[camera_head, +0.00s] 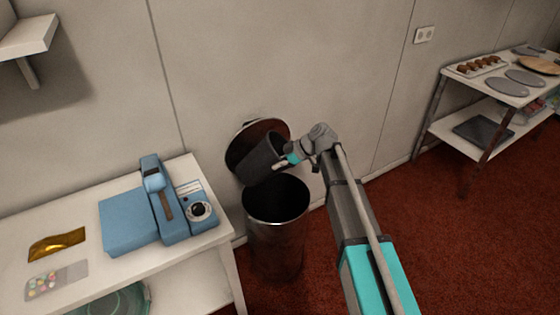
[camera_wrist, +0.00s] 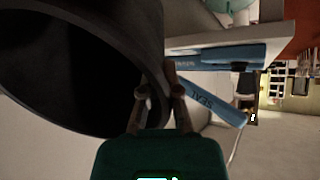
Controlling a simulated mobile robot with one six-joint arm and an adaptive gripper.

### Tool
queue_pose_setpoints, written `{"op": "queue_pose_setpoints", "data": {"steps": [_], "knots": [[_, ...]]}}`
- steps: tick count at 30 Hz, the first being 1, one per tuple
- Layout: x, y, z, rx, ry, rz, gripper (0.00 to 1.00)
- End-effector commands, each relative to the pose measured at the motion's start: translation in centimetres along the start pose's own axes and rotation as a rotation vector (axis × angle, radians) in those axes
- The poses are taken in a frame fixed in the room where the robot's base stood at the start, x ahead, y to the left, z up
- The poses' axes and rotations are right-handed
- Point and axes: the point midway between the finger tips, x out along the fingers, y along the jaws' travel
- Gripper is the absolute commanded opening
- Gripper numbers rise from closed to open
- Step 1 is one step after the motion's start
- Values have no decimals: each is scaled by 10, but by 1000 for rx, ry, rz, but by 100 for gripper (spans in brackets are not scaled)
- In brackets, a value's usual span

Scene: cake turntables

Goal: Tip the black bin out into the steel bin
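The black bin (camera_head: 262,156) is held in the air over the open mouth of the steel bin (camera_head: 276,245). It is tilted, with its lower end toward the steel bin's opening. The steel bin stands on the floor with its round lid (camera_head: 240,145) raised against the wall. My gripper (camera_head: 281,164) is at the right side of the black bin. In the wrist view, my gripper (camera_wrist: 156,90) has its fingers on either side of the wall of the black bin (camera_wrist: 120,45), near its rim. The inside of the black bin is too dark to show any contents.
A white table (camera_head: 175,258) left of the steel bin carries a blue sealing machine (camera_head: 130,220), a gold packet (camera_head: 58,244) and a tray of colourful pieces (camera_head: 55,282). A shelf rack (camera_head: 480,105) stands at the right wall. Red floor (camera_head: 450,240) between is clear.

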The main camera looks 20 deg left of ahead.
Motion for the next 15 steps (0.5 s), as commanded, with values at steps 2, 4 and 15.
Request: {"op": "queue_pose_setpoints", "data": {"steps": [2, 4, 15], "knots": [[-4, 0, -7, -6, -41, 0, 0], [-4, 0, -8, -10, -84, 1, 0], [-6, 1, -16, -33, -317, 7, 0]]}}
